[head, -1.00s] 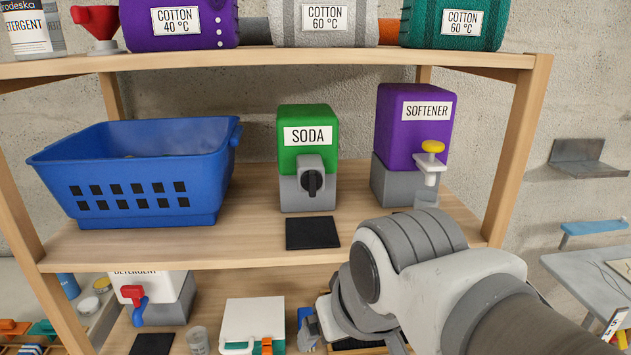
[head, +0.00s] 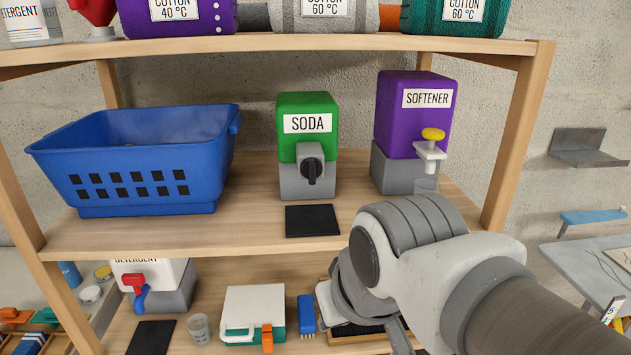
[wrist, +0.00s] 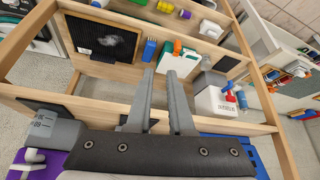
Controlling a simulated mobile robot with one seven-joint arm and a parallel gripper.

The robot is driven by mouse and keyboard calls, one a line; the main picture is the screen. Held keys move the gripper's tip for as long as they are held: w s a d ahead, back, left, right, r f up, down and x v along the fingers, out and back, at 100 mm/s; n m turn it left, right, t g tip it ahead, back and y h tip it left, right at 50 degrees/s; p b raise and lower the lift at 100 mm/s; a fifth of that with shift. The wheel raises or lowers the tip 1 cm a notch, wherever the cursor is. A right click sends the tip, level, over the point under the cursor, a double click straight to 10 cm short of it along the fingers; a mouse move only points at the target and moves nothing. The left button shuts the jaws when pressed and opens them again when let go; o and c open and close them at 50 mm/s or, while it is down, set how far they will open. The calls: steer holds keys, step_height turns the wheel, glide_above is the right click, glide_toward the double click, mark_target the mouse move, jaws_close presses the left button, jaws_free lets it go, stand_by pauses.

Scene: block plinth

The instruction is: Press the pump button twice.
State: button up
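The purple softener dispenser (head: 414,115) stands on a grey base at the right of the middle shelf. Its yellow pump button (head: 433,134) sits on top of a white spout (head: 430,152), and looks raised. My arm reaches in from the lower right, below and in front of the dispenser, and hides much of my gripper in the head view. In the wrist view my gripper (wrist: 161,73) has its two fingers apart with nothing between them, pointing toward the lower shelf. Purple and grey parts (wrist: 52,130) show at lower left there.
A green soda dispenser (head: 307,120) with a black knob and a blue basket (head: 135,150) stand left of the softener. A black pad (head: 312,220) lies at the shelf front. The lower shelf holds a white detergent dispenser (head: 173,274) and a white case (head: 253,307).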

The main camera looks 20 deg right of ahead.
jaws_close()
stand_by(0.5)
steer(key=shift+w+r, duration=0.1)
stand_by(1.0)
